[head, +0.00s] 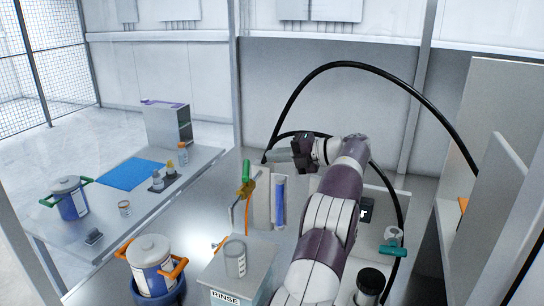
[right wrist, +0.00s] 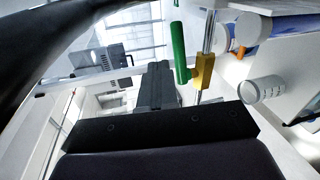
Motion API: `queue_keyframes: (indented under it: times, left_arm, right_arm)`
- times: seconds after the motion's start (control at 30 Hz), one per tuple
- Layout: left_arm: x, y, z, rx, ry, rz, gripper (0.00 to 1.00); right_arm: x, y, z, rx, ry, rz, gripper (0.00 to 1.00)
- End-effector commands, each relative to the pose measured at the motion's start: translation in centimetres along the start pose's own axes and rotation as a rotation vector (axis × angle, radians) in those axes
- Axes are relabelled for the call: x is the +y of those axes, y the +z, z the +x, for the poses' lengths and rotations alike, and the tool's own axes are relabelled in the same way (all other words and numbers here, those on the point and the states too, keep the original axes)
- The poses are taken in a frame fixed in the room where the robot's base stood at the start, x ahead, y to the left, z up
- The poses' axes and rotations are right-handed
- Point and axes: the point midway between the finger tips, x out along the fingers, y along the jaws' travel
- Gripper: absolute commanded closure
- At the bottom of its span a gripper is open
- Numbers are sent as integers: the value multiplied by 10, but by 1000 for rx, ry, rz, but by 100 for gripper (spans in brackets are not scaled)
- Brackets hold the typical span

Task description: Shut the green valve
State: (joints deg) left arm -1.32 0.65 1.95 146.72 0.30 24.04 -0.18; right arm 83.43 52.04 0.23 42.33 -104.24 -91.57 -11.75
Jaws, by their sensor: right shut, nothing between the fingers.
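The green valve has a green lever (head: 246,171) on a yellow body (head: 245,189) and stands at the rinse station, in the middle of the head view. The lever points up, roughly along the pipe. In the right wrist view the green lever (right wrist: 180,54) and yellow body (right wrist: 203,70) are just right of the fingers, with the lever beside the metal pipe (right wrist: 209,32). My right gripper (head: 270,157) is shut and empty, pointing left, a little right of the lever and apart from it. Its closed fingers (right wrist: 158,82) show in the wrist view. My left gripper is not in view.
A teal-handled fitting (head: 392,243) is further right. Black hose (head: 350,66) arches behind my arm. An orange-handled pot (head: 150,262) stands left.

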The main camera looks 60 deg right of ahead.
Motion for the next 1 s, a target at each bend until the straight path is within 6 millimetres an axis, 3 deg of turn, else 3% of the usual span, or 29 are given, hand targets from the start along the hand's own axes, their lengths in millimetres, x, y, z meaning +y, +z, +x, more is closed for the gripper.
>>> queue_keyframes:
  times: [0.03,0.07,0.1,0.37,0.6,0.8,1.0]
  left_arm:
    - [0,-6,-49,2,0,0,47]
    - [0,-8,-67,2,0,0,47]
    - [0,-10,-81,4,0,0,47]
    - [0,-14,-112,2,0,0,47]
    - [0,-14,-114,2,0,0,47]
    - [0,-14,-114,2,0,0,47]
    - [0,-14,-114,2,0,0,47]
  right_arm:
    - [56,0,-3,20,-36,-31,100]
    - [74,-1,-2,30,-87,9,100]
    - [84,-2,0,25,-167,155,100]
    - [91,0,-13,-296,-448,1140,100]
    - [71,8,-40,-802,-364,1980,100]
    - [62,12,-48,-1037,-171,2400,100]
    - [56,13,-42,-1069,-118,2498,100]
